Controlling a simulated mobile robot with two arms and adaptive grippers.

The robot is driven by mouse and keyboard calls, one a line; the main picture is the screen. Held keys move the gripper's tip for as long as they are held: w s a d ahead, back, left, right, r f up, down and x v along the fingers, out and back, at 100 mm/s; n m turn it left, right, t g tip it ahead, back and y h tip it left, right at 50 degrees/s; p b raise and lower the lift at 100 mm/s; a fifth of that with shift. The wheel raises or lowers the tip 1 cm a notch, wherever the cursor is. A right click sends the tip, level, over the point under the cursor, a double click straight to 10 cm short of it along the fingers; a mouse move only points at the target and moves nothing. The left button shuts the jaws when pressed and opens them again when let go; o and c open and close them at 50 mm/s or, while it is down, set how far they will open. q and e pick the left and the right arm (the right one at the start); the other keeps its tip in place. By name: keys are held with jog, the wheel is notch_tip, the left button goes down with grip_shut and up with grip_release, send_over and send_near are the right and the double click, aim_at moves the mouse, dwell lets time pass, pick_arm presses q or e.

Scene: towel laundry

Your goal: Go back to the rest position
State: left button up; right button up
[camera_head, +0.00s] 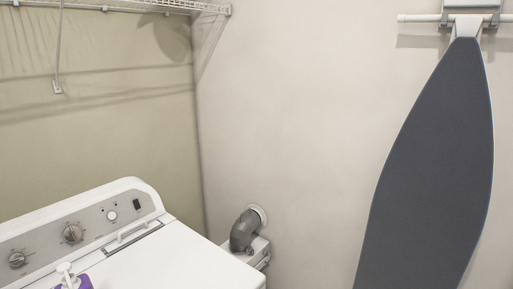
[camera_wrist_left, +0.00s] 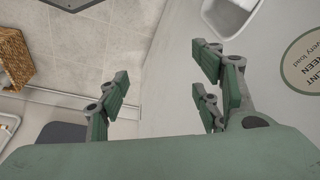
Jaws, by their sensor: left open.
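My left gripper (camera_wrist_left: 160,95) shows in the left wrist view. Its green-padded fingers are spread wide apart with nothing between them. Neither gripper shows in the head view, and my right gripper is in no view.
In the head view a white washing machine (camera_head: 170,262) stands at the lower left with a purple-and-white bottle (camera_head: 72,279) on it. A dark ironing board (camera_head: 430,165) hangs at the right. A wire shelf (camera_head: 150,5) is above. The wrist view shows a wicker basket (camera_wrist_left: 14,60).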

pick_arm(q)
jog(key=s+f+g, duration=0.1)
jog(key=s+f, duration=0.2)
jog(key=f, duration=0.5)
jog(key=s+f, duration=0.4)
jog(key=f, duration=0.5)
jog(key=s+a+f+b, duration=0.1)
jog(key=s+a+f, duration=0.2)
jog(key=s+f, duration=0.7)
jog(key=s, duration=0.3)
jog(key=shift+a+f+g, duration=0.15)
jog(key=shift+a+g, duration=0.05)
jog(key=shift+g, duration=0.2)
